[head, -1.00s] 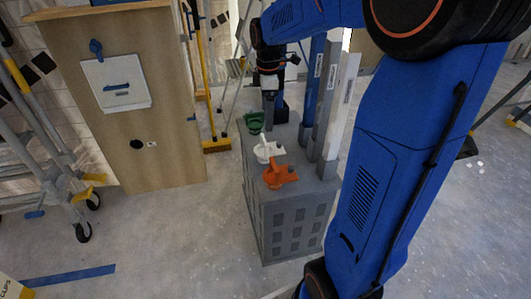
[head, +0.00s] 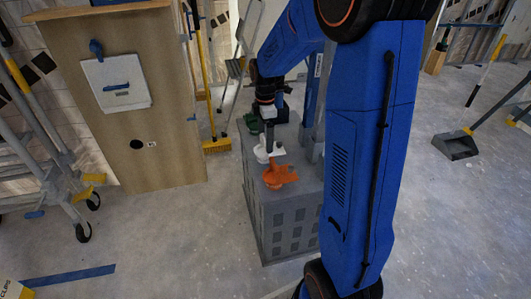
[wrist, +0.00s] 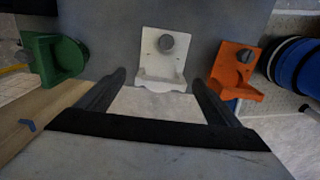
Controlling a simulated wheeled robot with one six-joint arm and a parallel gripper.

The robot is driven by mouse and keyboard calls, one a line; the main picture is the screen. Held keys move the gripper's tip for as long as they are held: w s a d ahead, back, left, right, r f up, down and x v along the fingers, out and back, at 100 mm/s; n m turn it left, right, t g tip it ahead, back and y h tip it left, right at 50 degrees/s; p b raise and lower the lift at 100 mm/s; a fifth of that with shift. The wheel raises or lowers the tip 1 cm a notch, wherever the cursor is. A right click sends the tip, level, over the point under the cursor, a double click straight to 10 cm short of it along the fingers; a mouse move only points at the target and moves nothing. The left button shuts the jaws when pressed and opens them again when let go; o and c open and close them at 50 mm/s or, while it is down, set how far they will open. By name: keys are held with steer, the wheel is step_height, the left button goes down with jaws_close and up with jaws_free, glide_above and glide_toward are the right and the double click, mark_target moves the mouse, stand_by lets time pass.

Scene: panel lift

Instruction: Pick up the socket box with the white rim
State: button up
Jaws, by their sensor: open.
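The white-rimmed socket box (head: 262,154) sits on top of the grey crate-like stand (head: 290,215), between a green one (head: 253,122) and an orange one (head: 279,176). In the wrist view the white box (wrist: 150,50) shows as a pale plate with a round grey knob and a lip toward me. My gripper (wrist: 159,84) is open and empty there, its two fingers on either side of the white box's near edge. In the head view my gripper (head: 269,140) hangs down just above or beside the white box and partly hides it. I cannot tell whether the fingers touch it.
The green box (wrist: 60,58) and orange box (wrist: 235,72) flank the white one closely in the wrist view. A wooden panel (head: 135,150) stands left; open floor lies in front.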

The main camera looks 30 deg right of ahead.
steer(key=shift+s+f, duration=0.1)
steer(key=shift+f, duration=3.3)
steer(key=c, duration=1.6)
steer(key=shift+r, duration=5.05)
steer(key=shift+r, duration=0.1)
